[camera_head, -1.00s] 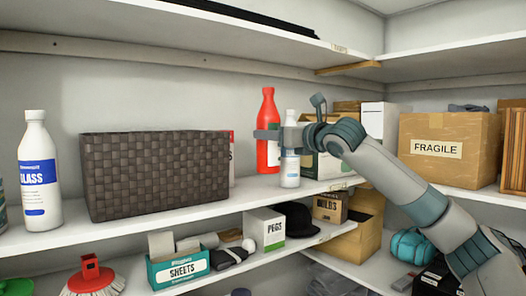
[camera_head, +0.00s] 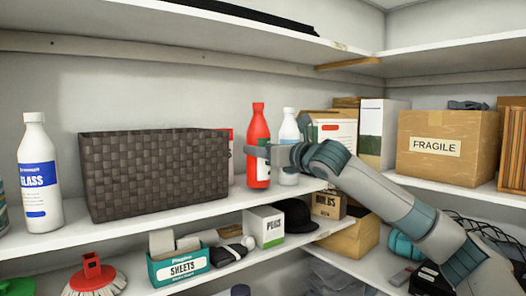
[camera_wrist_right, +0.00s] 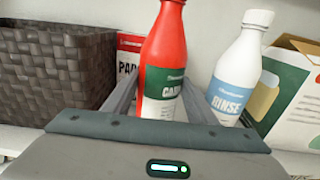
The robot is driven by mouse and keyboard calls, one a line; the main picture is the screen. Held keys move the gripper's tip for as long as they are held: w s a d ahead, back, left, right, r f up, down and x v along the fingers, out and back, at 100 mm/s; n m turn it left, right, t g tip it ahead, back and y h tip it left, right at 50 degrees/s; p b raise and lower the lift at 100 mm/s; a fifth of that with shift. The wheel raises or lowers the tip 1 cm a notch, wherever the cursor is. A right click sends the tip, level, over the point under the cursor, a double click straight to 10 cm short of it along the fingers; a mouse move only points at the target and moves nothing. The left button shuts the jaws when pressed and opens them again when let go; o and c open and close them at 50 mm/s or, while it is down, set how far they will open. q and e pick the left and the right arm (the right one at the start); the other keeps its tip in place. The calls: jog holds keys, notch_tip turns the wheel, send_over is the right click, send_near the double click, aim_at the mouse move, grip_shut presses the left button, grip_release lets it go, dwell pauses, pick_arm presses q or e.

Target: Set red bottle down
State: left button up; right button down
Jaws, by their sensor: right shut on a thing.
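The red bottle (camera_head: 259,122) with a green and white label stands upright on or just above the shelf, between the dark woven basket and the white rinse bottle. My right gripper (camera_head: 257,150) is shut on it. In the right wrist view the red bottle (camera_wrist_right: 165,60) is upright between the two fingers; its base is hidden by the gripper body. From the head view I cannot tell whether the base touches the shelf. My left gripper is not in view.
The white rinse bottle (camera_head: 289,128) is close on the right. The woven basket (camera_head: 150,170) and a red-and-white box (camera_wrist_right: 130,50) are on the left. An open carton (camera_head: 335,130) stands to the right. The shelf's front edge (camera_head: 200,211) is nearby.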

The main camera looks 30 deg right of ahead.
jog(key=shift+s+f, duration=0.1)
jog(key=shift+f, duration=0.3)
jog(key=c, duration=0.8)
grip_release()
jog(key=shift+f, duration=0.2)
jog(key=shift+o, duration=0.2)
jog(key=shift+r, duration=0.1)
jog(key=shift+s+b, duration=0.3)
jog(key=shift+s, duration=0.15)
jog(key=s+d+b, duration=0.1)
jog(key=s+b, duration=0.3)
jog(key=s, duration=0.7)
jog(key=shift+d, duration=0.3)
